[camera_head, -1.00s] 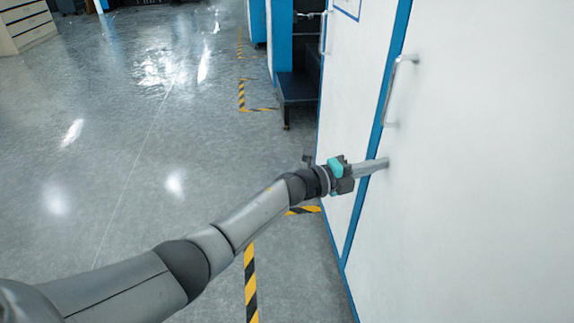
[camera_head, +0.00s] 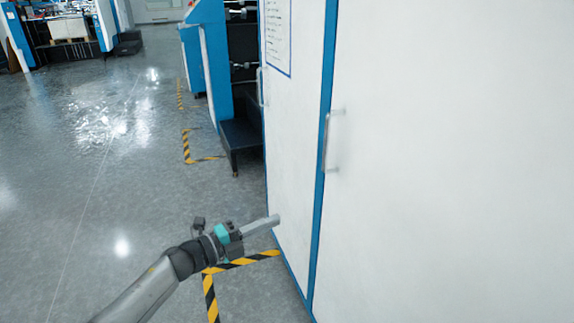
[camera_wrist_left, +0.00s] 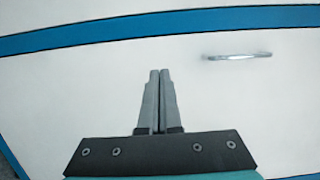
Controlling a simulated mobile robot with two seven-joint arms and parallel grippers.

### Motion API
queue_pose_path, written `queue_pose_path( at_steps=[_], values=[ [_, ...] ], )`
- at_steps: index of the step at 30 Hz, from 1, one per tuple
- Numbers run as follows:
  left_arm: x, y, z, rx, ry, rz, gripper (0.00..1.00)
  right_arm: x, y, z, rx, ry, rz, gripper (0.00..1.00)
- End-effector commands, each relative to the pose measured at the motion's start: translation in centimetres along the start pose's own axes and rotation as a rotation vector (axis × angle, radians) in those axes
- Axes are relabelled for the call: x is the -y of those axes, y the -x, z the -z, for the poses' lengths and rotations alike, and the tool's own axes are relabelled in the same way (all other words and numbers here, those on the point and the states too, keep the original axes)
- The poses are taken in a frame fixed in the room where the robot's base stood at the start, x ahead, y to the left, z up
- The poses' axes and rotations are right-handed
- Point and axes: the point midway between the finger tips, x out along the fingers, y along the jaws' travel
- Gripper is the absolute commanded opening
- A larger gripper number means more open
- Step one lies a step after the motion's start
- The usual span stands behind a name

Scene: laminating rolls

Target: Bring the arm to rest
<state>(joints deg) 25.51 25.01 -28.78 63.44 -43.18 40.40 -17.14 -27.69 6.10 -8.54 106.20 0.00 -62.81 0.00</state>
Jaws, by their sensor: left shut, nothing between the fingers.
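My left arm comes in from the bottom left of the head view. Its gripper (camera_head: 276,219) is shut and empty, with its fingers pointing right toward the white cabinet doors (camera_head: 420,200). Whether the tips touch the door cannot be told from the head view. In the left wrist view the two grey fingers (camera_wrist_left: 160,75) lie together over the white panel, with nothing between them. My right gripper is not in view.
A door handle (camera_head: 331,141) stands out above and right of the gripper and also shows in the left wrist view (camera_wrist_left: 237,56). A dark step (camera_head: 240,140) stands by the blue machine (camera_head: 208,55). Yellow-black tape (camera_head: 245,262) marks the floor. Open floor lies to the left.

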Motion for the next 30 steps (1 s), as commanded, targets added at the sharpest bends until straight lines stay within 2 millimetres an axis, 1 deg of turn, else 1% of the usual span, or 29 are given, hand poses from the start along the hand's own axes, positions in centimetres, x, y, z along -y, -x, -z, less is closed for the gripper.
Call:
queue_pose_path(
  at_steps=[2, 5, 8, 9, 11, 12, 14, 15, 17, 18, 20, 21, 23, 24, 25, 26, 27, 30],
  values=[
    [-0.7, 0.3, -0.2, 0.028, 0.037, -0.006, 0.0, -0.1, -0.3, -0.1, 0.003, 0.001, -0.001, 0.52],
    [-2.8, 1.4, -0.8, 0.116, 0.152, -0.023, 0.0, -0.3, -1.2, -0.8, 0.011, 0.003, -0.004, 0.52],
    [-6.6, 3.6, -1.6, 0.266, 0.337, -0.056, 0.0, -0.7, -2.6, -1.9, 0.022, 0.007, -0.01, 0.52],
    [-8.5, 4.9, -1.7, 0.337, 0.421, -0.074, 0.0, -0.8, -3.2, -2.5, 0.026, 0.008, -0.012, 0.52],
    [-11.6, 7.2, -1.6, 0.448, 0.549, -0.104, 0.0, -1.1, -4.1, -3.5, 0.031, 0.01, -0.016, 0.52],
    [-13.8, 8.8, -1.3, 0.523, 0.632, -0.128, 0.0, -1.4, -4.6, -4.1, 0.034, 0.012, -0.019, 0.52],
    [-17.0, 11.6, -0.4, 0.637, 0.757, -0.165, 0.0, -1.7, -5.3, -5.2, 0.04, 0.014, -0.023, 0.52],
    [-19.2, 13.5, 0.5, 0.712, 0.838, -0.191, 0.0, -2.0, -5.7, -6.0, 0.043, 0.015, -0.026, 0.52],
    [-22.3, 16.6, 2.3, 0.825, 0.953, -0.234, 0.0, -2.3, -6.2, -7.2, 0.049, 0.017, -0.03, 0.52],
    [-24.1, 18.6, 3.6, 0.898, 1.026, -0.261, 0.0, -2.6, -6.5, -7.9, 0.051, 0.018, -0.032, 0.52],
    [-26.7, 21.7, 6.0, 1.003, 1.125, -0.304, 0.0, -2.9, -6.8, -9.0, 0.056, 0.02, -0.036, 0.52],
    [-28.2, 23.8, 7.8, 1.074, 1.19, -0.334, 0.0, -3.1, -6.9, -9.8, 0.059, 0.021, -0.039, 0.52],
    [-30.2, 26.8, 10.6, 1.176, 1.28, -0.378, 0.0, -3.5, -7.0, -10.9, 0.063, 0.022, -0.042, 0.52],
    [-31.3, 28.7, 12.6, 1.242, 1.337, -0.406, 0.0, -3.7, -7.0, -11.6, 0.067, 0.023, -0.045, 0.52],
    [-32.1, 30.2, 14.1, 1.29, 1.375, -0.429, 0.0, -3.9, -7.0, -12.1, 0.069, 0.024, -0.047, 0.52],
    [-32.7, 31.5, 15.6, 1.335, 1.411, -0.449, 0.0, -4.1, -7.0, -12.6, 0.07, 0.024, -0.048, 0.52],
    [-33.4, 33.1, 17.5, 1.392, 1.456, -0.475, 0.0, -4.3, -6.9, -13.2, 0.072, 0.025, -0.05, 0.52],
    [-34.5, 36.4, 21.5, 1.508, 1.542, -0.529, 0.0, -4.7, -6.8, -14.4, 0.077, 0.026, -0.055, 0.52]
  ],
)
